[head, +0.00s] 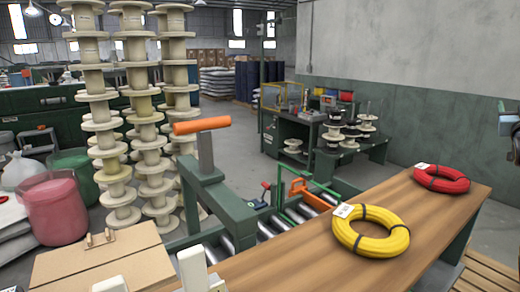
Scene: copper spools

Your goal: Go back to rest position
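Two pale finger-like parts, which look like my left gripper (150,272), rise from the bottom edge in front of a cardboard box (95,262). They stand apart and nothing shows held between them. The rest of that gripper is cut off by the frame. I do not make out my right gripper. A yellow coil (371,232) with dark ties and a white tag lies flat on the wooden tabletop (300,262). A red coil (441,179) lies farther back on the same top. Both coils are apart from the pale fingers.
A green stand with an orange bar (201,125) rises beside a roller conveyor (243,240). Tall stacks of pale spools (153,150) stand at the left, near a red bin (55,208). A wooden pallet (490,262) is at lower right. The tabletop's near part looks clear.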

